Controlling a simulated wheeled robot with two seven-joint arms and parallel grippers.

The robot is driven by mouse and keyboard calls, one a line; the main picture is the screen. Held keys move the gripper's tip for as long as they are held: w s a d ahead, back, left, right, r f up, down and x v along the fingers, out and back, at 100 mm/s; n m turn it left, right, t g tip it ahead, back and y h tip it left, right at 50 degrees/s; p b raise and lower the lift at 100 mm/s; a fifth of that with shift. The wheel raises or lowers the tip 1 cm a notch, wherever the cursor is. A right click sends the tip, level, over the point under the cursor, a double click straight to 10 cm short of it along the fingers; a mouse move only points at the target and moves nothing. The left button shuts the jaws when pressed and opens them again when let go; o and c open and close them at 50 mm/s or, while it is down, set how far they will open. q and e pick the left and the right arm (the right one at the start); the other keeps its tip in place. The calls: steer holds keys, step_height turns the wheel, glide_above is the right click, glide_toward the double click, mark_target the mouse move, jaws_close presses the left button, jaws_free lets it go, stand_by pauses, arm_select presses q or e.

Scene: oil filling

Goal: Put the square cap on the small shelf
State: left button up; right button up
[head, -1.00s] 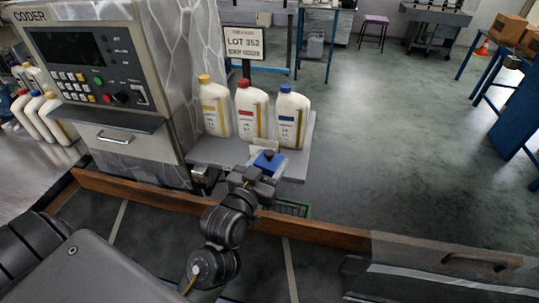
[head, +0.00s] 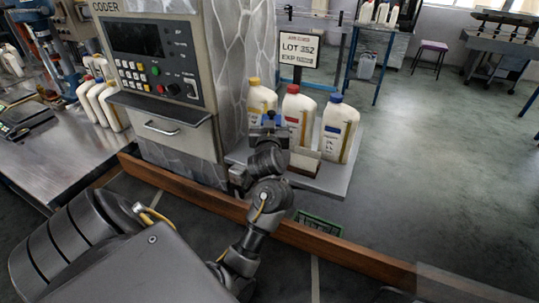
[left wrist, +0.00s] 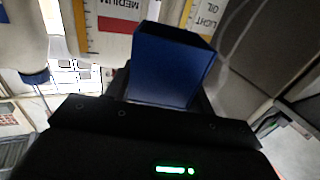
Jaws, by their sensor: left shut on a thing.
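The blue square cap (left wrist: 170,68) fills the middle of the left wrist view, between the fingers of my left gripper (left wrist: 165,100). In the head view my left gripper (head: 268,134) is shut on it, and only a bit of blue shows at the fingertips. The gripper is in front of the yellow-capped and red-capped bottles. The small grey shelf (head: 335,183) juts out beside the coder machine. The gripper appears over its left part, but the height above it is hard to tell. My right gripper is out of view.
On the shelf stand a yellow-capped bottle (head: 261,98), a red-capped bottle (head: 297,115) and a blue-capped bottle (head: 337,132). The coder machine (head: 160,75) stands at left. A wooden rail (head: 330,248) and a green crate (head: 318,222) are below. The shelf's right front part is bare.

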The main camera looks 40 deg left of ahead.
arm_select(q)
steer(key=shift+a+f, duration=0.1)
steer(key=shift+a, duration=0.35)
steer(key=shift+f, duration=4.95)
steer(key=shift+d+f, duration=0.1)
steer(key=shift+f, duration=0.5)
steer(key=o, duration=1)
steer(key=shift+c, duration=0.2)
steer(key=shift+r, duration=0.2)
steer(key=b+v, duration=0.1)
steer(key=v, duration=1.1)
steer(key=shift+r, duration=0.5)
